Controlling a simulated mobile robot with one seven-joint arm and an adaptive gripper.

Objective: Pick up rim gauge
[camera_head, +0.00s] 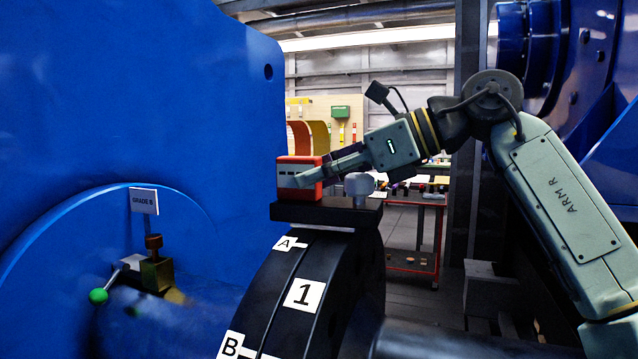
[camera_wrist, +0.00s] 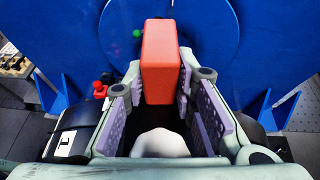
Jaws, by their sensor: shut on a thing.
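The rim gauge appears to be the red-orange block (camera_head: 286,181) at the top of the dark coupling disc. In the head view it is just above or on a dark flat plate (camera_head: 300,212); I cannot tell whether it touches. My gripper (camera_head: 306,180) reaches in from the right, with its fingers on the block's sides. In the wrist view the block (camera_wrist: 161,60) stands between the two finger pads of my gripper (camera_wrist: 160,95), which are shut on it. A pale rounded knob (camera_head: 359,184) stands on the plate to the right, and it also shows in the wrist view (camera_wrist: 160,143).
The black disc (camera_head: 345,275) bears labels A, B and 1. A large blue housing (camera_head: 130,90) fills the left, with a "GRADE B" sign (camera_head: 144,201) and a green-knobbed clamp (camera_head: 99,296). A red-framed cart (camera_head: 412,268) with small items stands behind.

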